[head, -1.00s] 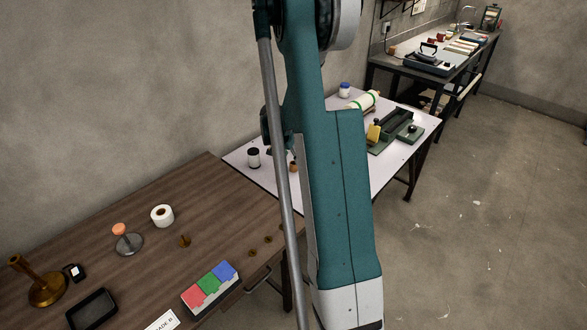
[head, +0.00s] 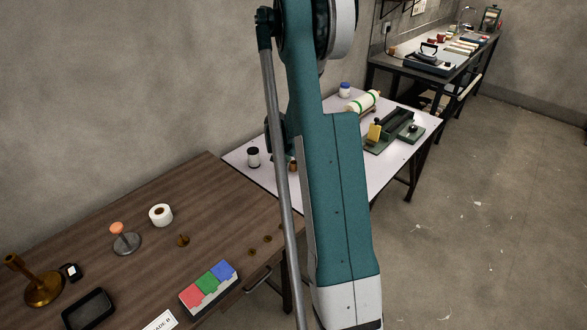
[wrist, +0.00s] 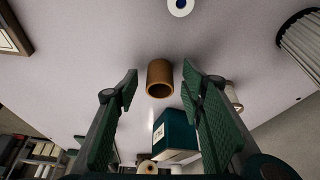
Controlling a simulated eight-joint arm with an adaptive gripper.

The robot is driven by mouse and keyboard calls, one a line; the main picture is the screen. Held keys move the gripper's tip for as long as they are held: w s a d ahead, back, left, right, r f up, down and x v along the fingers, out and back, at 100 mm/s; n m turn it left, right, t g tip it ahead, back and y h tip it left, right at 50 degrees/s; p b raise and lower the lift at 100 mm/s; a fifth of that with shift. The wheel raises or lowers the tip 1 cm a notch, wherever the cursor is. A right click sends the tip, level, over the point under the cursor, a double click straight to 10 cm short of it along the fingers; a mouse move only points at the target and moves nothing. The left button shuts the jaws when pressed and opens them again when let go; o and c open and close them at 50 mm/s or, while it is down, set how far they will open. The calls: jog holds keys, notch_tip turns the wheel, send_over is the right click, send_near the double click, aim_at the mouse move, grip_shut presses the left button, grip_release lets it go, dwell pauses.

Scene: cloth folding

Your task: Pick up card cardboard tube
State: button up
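The cardboard tube (wrist: 159,70) is a short brown open cylinder on the white tabletop, seen in the wrist view with its hollow end toward the camera. In the head view, a small part of the tube (head: 293,167) shows beside my arm. My gripper (wrist: 160,82) is open, with one green finger on each side of the tube in the picture. Gaps show between the tube and both fingers, and I see no contact. In the head view my arm hides most of the gripper.
A green-strapped roll (head: 362,102) and dark green equipment (head: 395,128) lie farther right. In the wrist view, a teal box (wrist: 174,134) lies below the tube.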

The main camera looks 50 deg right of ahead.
dwell(0.5)
jog(key=c, duration=0.7)
jog(key=shift+r, duration=0.15)
notch_tip(320, 180, up, 10)
jog(key=shift+f+p, duration=0.15)
jog(key=shift+p, duration=1.1)
